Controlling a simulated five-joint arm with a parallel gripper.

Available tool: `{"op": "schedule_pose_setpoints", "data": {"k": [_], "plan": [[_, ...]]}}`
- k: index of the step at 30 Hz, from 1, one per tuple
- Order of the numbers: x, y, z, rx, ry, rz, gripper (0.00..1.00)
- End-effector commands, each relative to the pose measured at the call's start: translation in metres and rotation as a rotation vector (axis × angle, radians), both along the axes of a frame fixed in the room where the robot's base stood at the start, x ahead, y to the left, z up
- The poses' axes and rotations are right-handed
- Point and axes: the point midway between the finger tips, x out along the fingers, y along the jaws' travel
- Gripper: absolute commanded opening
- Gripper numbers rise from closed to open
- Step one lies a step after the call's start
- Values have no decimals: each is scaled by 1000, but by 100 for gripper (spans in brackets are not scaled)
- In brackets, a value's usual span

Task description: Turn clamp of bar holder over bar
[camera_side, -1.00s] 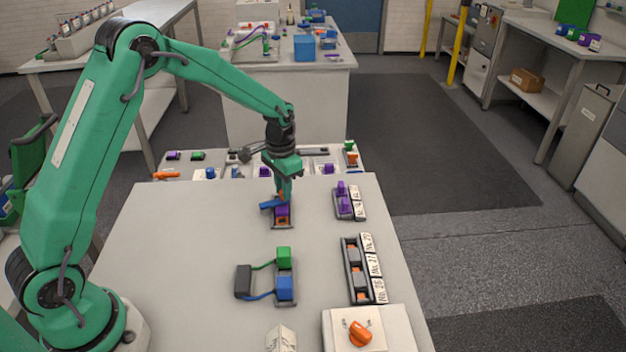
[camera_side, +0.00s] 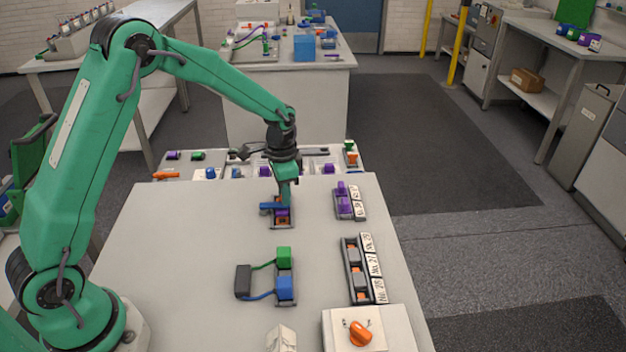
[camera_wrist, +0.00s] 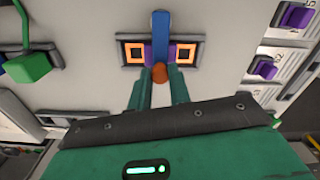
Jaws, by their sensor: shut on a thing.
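The bar holder is a small dark tray (camera_side: 282,227) with orange square frames, near the far end of the white table. It also shows in the wrist view (camera_wrist: 121,60), an orange square at each end. A purple bar (camera_wrist: 148,55) sits in its middle, between the squares. The blue clamp (camera_wrist: 160,30) lies across the holder and over the bar's middle; it also shows in the side view (camera_side: 267,206). My gripper (camera_wrist: 159,75) is shut on the clamp's orange knob (camera_wrist: 159,73) at its near end. The fingers hide part of the holder in the side view.
A green and blue block pair (camera_side: 285,287) with a dark box and cables stands nearer on the table. Labelled racks with purple pieces (camera_side: 342,198) and grey pieces line the right edge. An orange dial box (camera_side: 360,333) is at the front. The table's left is clear.

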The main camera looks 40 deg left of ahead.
Motion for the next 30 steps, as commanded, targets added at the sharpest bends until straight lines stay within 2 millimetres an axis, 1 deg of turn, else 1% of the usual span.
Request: {"op": "schedule_pose_setpoints", "data": {"k": [1,3,4,12,17,23,30], "plan": [[0,-2,1,0,0,-3,25],[0,-1,1,0,0,-3,39],[0,-1,1,0,0,-3,41],[0,-1,1,0,1,-1,41],[0,-1,5,0,1,0,41],[0,-1,24,0,-2,-1,41],[0,-1,56,0,-2,-1,41]]}}
